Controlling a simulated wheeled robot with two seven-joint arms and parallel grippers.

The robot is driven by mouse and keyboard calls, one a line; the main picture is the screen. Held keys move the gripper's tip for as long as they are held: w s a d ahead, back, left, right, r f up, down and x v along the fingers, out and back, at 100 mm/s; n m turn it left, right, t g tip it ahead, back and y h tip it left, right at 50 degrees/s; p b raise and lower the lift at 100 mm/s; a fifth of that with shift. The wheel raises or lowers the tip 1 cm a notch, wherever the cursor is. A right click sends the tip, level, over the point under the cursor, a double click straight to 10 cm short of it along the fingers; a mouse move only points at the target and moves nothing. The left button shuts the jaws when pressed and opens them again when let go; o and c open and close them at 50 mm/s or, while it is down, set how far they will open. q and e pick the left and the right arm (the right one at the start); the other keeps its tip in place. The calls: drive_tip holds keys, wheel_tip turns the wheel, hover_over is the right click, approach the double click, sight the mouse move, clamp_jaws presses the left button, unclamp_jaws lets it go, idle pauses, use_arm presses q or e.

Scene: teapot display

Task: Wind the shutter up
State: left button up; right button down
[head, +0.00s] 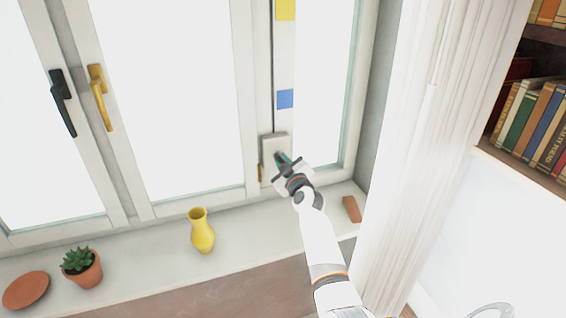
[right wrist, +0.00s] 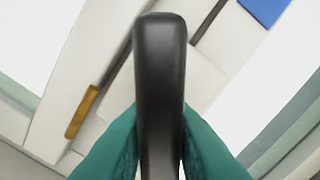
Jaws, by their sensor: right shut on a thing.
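A white winder box (head: 274,146) is mounted on the window frame, with a thin dark strip (head: 272,80) running up from it. A black crank handle (right wrist: 160,70) fills the middle of the right wrist view. My right gripper (head: 285,161) is at the box, its teal fingers on both sides of the handle, shut on it. The box also shows behind the handle in the right wrist view (right wrist: 200,75). The panes look plain white, and I cannot make out the shutter itself. My left gripper is not in view.
A yellow vase (head: 202,232), a potted succulent (head: 82,268), a terracotta saucer (head: 25,290) and a reddish block (head: 352,209) are on the sill. Black (head: 62,102) and yellow (head: 99,97) window handles are at left. A white curtain (head: 412,150) hangs right of the window.

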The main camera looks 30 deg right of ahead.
drive_tip(key=m, duration=0.4)
drive_tip(key=shift+a, duration=0.1)
drive_tip(key=m, duration=0.3)
drive_tip(key=shift+m+p, duration=0.3)
drive_tip(key=shift+m, duration=0.1)
drive_tip(key=m, duration=0.4)
drive_tip(key=shift+a+m, duration=0.1)
drive_tip(key=shift+m, duration=0.2)
drive_tip(key=m, duration=0.3)
drive_tip(key=shift+m+p, duration=0.3)
drive_tip(key=shift+p, duration=0.1)
drive_tip(key=m, duration=0.4)
drive_tip(key=shift+a+r+m, duration=0.1)
drive_tip(key=shift+m, duration=0.2)
drive_tip(key=m+p, duration=0.1)
drive_tip(key=m, duration=0.2)
drive_tip(key=shift+m, duration=0.3)
drive_tip(key=m, duration=0.4)
drive_tip(key=shift+r+p, duration=0.1)
drive_tip(key=shift+p, duration=0.25)
drive_tip(key=shift+m+p, duration=0.4)
drive_tip(key=shift+m, duration=1.7)
